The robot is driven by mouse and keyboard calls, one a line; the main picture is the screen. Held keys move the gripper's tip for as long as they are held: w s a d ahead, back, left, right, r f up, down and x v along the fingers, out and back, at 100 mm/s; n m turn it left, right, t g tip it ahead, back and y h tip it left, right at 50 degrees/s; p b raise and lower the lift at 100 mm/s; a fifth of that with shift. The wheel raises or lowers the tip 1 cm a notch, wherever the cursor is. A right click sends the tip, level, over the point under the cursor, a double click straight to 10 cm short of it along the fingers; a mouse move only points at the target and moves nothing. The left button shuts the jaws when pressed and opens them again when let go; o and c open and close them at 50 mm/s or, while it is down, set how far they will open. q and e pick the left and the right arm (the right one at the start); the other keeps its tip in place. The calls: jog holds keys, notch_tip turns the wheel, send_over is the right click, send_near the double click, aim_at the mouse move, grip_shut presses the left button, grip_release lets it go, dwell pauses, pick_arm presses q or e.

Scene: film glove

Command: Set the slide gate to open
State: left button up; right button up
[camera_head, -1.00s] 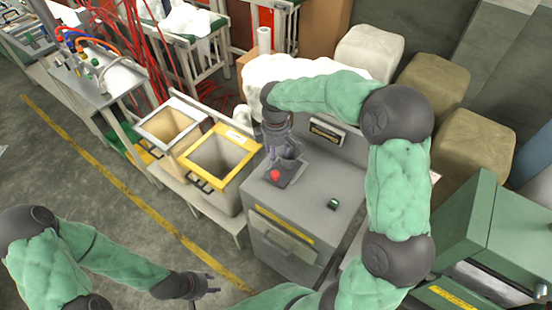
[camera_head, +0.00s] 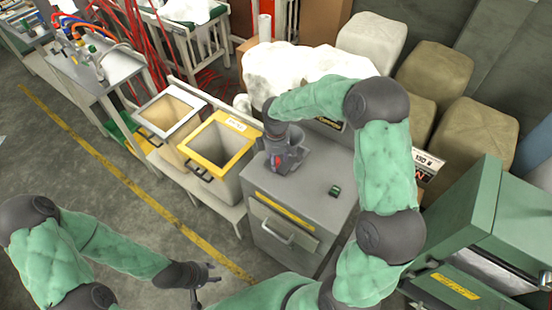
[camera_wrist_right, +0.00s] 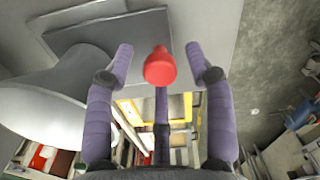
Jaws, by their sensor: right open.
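A grey machine (camera_head: 300,205) stands at the centre of the head view. A red knob (camera_head: 277,160) shows on its top, partly hidden by my right gripper (camera_head: 281,163). In the right wrist view the red knob (camera_wrist_right: 159,68) lies between the spread fingers, with visible gaps on both sides. My right gripper (camera_wrist_right: 158,50) is open and holds nothing. The gate's plate is mostly hidden in the head view. My left gripper (camera_head: 207,282) is low in the head view, with fingers apart and empty, away from the machine.
A yellow-rimmed bin (camera_head: 243,154) and a white-rimmed bin (camera_head: 195,105) stand left of the machine. A small green item (camera_head: 335,191) is on its top. A green cabinet (camera_head: 470,225) is at right, sacks (camera_head: 430,75) behind. The floor at left is clear.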

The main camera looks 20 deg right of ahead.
grip_shut()
jog(key=s+a, duration=0.1)
jog(key=a, duration=0.1)
jog(key=s+a, duration=0.2)
jog(key=a, duration=0.1)
jog(key=shift+s+a, duration=0.15)
jog(key=shift+a, duration=0.15)
grip_release()
